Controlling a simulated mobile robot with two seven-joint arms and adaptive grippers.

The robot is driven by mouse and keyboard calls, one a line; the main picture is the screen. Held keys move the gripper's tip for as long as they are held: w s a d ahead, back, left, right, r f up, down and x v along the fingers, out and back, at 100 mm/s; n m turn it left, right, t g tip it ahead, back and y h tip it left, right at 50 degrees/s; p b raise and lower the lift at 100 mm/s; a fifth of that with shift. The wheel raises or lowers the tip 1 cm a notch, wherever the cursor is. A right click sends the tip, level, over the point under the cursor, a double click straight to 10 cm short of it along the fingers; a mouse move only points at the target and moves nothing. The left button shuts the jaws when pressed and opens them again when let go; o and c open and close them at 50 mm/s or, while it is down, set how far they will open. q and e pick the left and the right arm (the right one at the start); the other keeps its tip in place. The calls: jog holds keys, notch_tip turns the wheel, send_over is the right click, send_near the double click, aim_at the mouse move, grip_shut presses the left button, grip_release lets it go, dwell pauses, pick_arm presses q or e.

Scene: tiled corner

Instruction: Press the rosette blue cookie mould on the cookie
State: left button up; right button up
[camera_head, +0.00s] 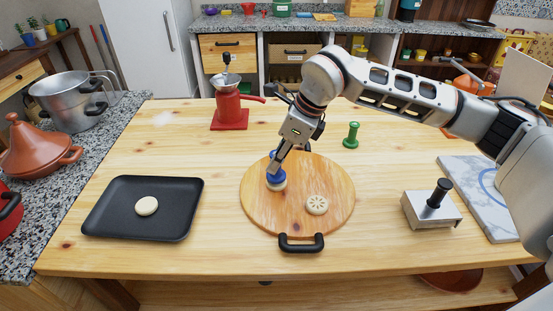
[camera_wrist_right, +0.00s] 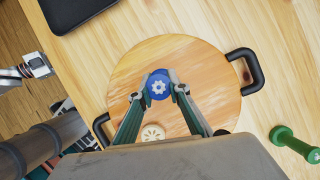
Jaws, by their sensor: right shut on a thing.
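My right gripper (camera_head: 273,172) is shut on the blue cookie mould (camera_head: 276,181), above the left part of the round wooden board. A second cookie (camera_head: 317,205) with a rosette-like imprint lies to the right on the board, also seen in the right wrist view (camera_wrist_right: 153,133). What may be my left gripper (camera_wrist_right: 38,65) shows at the wrist view's left edge, its jaws unclear.
The round board (camera_head: 330,180) has black handles (camera_head: 301,243). A black tray (camera_head: 112,217) with a plain cookie (camera_head: 147,206) is at left. A green mould (camera_head: 351,135), a metal press (camera_head: 430,210), a marble slab (camera_head: 475,180) and a red grinder (camera_head: 229,108) stand around.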

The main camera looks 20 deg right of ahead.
jog(key=shift+f+b, duration=0.35)
jog(key=shift+f, duration=0.25)
dwell(0.8)
dwell(0.5)
jog(key=shift+r+p, duration=0.9)
jog(key=shift+r, duration=0.5)
jog(key=shift+r+p, duration=1.3)
jog(key=shift+r, duration=0.85)
